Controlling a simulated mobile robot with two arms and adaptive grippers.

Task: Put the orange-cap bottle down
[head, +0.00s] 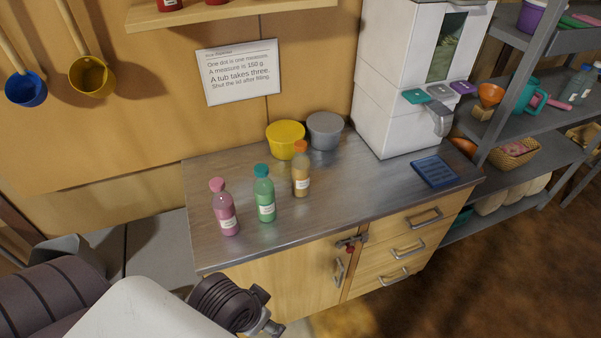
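The orange-cap bottle (301,176) stands upright on the counter (335,205). It has a tan body and a white label. The green bottle with a teal cap (265,196) stands to its left, and the pink bottle (226,210) stands further left. No gripper touches any bottle. An arm of mine comes in at the lower left, in front of the counter. What seems to be my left gripper (268,313) is at its end, below the counter edge and apart from the bottles; its fingers are not clear. My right gripper is not in view.
A yellow tub (285,138) and a grey tub (325,130) stand behind the orange-cap bottle. A white dispenser (400,125) stands at the back right, with a blue tray (434,171) in front. The counter between bottles and tray is clear. Shelves (545,117) stand at right.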

